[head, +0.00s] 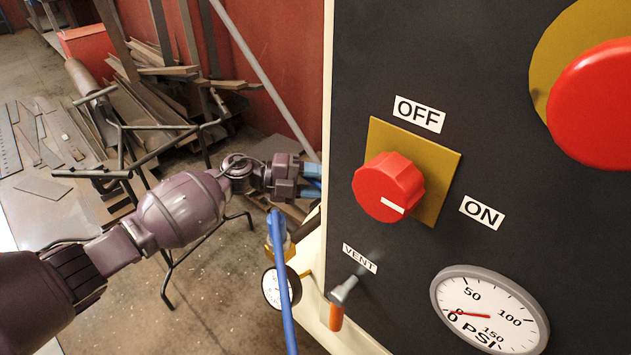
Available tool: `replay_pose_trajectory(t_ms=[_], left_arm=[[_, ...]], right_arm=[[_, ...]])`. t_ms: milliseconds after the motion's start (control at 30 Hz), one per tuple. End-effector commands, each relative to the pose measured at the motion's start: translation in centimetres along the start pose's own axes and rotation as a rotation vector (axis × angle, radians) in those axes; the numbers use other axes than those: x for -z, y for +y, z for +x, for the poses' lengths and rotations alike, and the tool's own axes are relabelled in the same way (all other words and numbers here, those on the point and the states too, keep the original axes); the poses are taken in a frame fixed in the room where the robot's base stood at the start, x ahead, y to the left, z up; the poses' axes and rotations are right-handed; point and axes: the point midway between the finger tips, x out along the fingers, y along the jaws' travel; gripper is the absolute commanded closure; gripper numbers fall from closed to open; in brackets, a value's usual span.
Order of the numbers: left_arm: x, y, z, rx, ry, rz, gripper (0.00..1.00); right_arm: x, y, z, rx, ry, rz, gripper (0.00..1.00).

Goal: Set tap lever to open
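A long thin blue bar (283,285), which looks like the tap lever, runs from beside a brass-coloured fitting (270,246) down to the bottom of the head view. The fitting is at the left side of the control panel, partly hidden by the bar. My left gripper (313,180) has blue fingers and appears above the bar's upper end, at the panel's left edge. I see no contact between gripper and bar. The fingers are small and meet the panel edge in the picture, so their opening is unclear. My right gripper is out of view.
The dark panel (450,70) fills the right side, with a red OFF/ON knob (385,186), a large red button (600,105), a VENT toggle (342,292) and a PSI gauge (489,309). A smaller gauge (271,289) is behind the bar. A black metal stand (168,262) and scrap planks are behind my arm.

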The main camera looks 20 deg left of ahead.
Motion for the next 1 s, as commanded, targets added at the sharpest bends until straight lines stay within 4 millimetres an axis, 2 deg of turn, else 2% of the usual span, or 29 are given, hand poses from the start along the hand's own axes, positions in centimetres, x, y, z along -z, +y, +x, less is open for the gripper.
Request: replay_pose_trajectory(t_ms=[133, 400, 433, 767, 1000], left_arm=[[0.0, 0.0, 0.0, 0.000, 0.000, 0.000, 0.57], [0.0, 0.0, 0.0, 0.000, 0.000, 0.000, 0.98], [0.0, 0.0, 0.0, 0.000, 0.000, 0.000, 1.00], [0.1, -0.2, -0.1, 0.002, -0.011, 0.000, 1.00], [0.5, -1.0, -0.5, 0.019, -0.098, -0.005, 1.00]], right_arm=[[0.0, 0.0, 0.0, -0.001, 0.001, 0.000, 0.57], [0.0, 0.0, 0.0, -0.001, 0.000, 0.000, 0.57], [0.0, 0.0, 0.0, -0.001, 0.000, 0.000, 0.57], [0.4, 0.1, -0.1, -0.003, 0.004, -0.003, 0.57], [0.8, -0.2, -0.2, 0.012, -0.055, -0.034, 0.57]])
